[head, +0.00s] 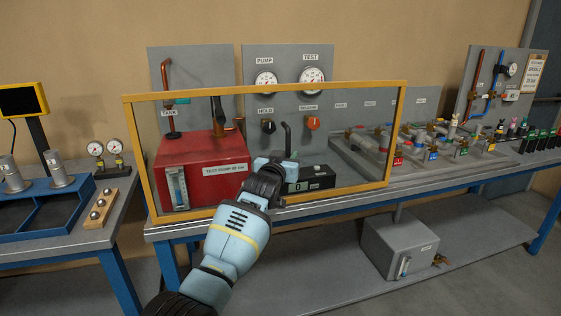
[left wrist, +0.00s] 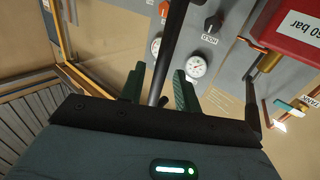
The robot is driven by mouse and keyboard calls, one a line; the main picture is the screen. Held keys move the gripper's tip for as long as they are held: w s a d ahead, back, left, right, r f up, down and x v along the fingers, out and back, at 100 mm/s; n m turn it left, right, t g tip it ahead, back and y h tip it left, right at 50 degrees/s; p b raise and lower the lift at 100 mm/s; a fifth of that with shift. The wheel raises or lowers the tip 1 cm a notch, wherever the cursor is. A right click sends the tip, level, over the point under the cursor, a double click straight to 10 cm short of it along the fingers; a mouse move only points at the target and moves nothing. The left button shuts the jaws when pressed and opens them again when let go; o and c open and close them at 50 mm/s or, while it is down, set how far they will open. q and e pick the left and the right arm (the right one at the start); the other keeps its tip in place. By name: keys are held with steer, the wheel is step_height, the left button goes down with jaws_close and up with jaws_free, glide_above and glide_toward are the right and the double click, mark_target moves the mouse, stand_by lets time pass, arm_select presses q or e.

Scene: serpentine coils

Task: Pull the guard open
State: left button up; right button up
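The guard is a clear panel in a yellow frame (head: 265,90), standing upright along the front of the bench. Its yellow edge also shows in the left wrist view (left wrist: 66,38). My left gripper (head: 274,166) is at the lower middle of the panel. In the left wrist view its green fingers (left wrist: 159,90) are apart, with a dark bar (left wrist: 171,40) running between them. A dark bent rod (head: 287,136) rises just above the gripper in the head view. I cannot tell whether the fingers touch the bar. My right gripper is not in view.
Behind the guard are a red test pump box (head: 200,160), a black box (head: 318,178), and a grey panel with gauges (head: 312,76) and knobs. Valve fittings (head: 395,150) stand to the right. A side table with a blue tray (head: 45,215) is at left.

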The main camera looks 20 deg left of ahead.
arm_select(q)
steer(key=s+p, duration=0.1)
steer(key=s, duration=0.5)
steer(key=shift+r, duration=0.1)
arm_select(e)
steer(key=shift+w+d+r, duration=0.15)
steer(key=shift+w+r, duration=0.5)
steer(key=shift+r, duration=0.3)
arm_select(q)
steer(key=s+f+m+g, duration=0.1)
steer(key=s+f+g, duration=0.1)
steer(key=s+f, duration=1.15)
steer(key=s+f+g, duration=0.3)
steer(key=s+f, duration=0.6)
steer(key=f, duration=0.9)
steer(key=s+d+f+g+h, duration=0.1)
steer(key=s+f, duration=0.4)
steer(key=s, duration=1.1)
steer(key=s+d+f+m+g+h, duration=0.1)
steer(key=s+f+g, duration=0.2)
steer(key=s, duration=1.4)
steer(key=shift+s+d+f+p, duration=0.2)
steer(key=shift+f+p, duration=0.1)
steer(key=shift+f, duration=0.6)
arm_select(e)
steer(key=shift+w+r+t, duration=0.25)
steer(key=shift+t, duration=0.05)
